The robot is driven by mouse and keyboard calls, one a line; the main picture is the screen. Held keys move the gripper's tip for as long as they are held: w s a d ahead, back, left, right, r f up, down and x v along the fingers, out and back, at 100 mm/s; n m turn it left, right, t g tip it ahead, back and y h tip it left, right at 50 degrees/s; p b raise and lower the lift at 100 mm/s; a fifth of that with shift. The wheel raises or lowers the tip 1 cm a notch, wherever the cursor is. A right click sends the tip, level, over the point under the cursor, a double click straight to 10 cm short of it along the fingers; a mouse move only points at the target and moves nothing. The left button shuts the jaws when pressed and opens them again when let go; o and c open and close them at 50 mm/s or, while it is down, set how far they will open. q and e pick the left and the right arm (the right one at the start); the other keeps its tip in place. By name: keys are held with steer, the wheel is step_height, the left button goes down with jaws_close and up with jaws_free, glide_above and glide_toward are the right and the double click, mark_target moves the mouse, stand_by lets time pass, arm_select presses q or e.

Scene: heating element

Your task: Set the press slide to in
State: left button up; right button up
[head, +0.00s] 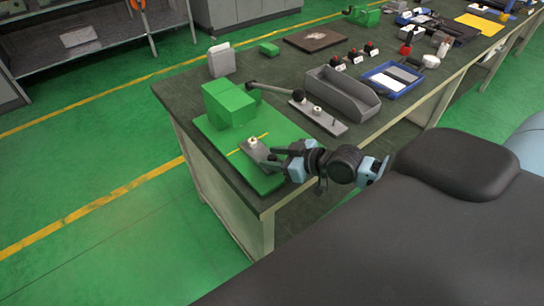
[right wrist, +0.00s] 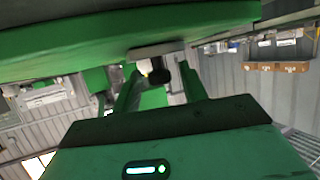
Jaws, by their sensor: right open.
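The green press (head: 230,105) stands on a green base plate (head: 215,135) at the near left corner of the bench. Its slide, a grey plate (head: 254,149) with a small light round part on it, lies on the base plate, sticking out from the press block toward the front. My right gripper (head: 274,158) is at the slide's front end. In the right wrist view, its two open fingers (right wrist: 158,85) stand on either side of a dark knob (right wrist: 158,76) below the grey slide (right wrist: 156,50). Contact with the knob cannot be told. My left gripper is not in view.
Beyond are a grey bin (head: 343,95), a blue tray (head: 392,79) and a white block (head: 221,60). The bench's front edge is close under my right arm.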

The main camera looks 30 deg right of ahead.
steer(key=shift+w+a+f, duration=0.15)
steer(key=shift+w, duration=0.15)
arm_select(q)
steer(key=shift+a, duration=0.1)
arm_select(e)
jaws_close()
steer(key=shift+w, duration=0.1)
